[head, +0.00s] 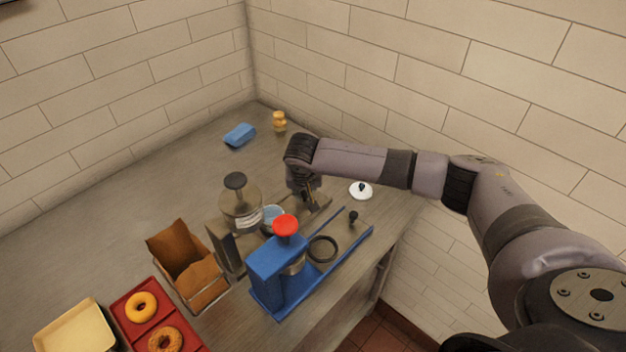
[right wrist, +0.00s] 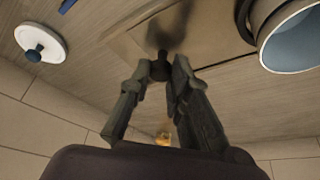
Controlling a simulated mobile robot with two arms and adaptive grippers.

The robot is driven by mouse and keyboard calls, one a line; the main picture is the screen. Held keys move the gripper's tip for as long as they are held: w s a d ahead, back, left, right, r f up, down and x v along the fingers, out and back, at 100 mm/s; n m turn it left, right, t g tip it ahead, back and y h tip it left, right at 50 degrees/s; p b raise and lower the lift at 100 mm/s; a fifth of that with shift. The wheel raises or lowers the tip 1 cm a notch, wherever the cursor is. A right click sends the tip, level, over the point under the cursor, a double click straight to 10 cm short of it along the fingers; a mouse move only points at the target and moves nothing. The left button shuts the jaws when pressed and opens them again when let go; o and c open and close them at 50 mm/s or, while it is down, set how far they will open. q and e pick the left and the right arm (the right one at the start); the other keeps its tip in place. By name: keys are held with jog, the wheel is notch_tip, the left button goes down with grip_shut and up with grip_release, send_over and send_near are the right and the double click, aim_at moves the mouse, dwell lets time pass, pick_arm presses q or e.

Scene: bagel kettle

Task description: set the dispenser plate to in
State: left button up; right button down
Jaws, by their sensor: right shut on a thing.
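My right gripper (head: 309,195) reaches down behind the blue dispenser frame. In the right wrist view the right gripper (right wrist: 166,76) is shut on a small dark knob (right wrist: 160,70). The knob is at a flat metallic plate (right wrist: 205,35), which I take to be the dispenser plate. In the head view my gripper hides most of this spot, and I cannot tell how far in the plate is. My left gripper is not in view.
The blue frame (head: 266,276) with a red knob (head: 285,225) stands in front. A white lid (head: 361,191) lies to the right.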

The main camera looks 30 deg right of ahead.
aim_at(295, 205)
jog(key=a, duration=0.2)
jog(key=s+a+p, duration=0.1)
jog(key=a, duration=0.1)
jog(key=shift+s, duration=0.15)
jog(key=shift+d, duration=0.1)
jog(key=c, duration=1.5)
grip_release()
jog(key=shift+o, duration=0.2)
jog(key=shift+r, duration=0.1)
jog(key=v, duration=1.1)
jog(key=shift+r, duration=0.4)
jog(key=shift+s, duration=0.1)
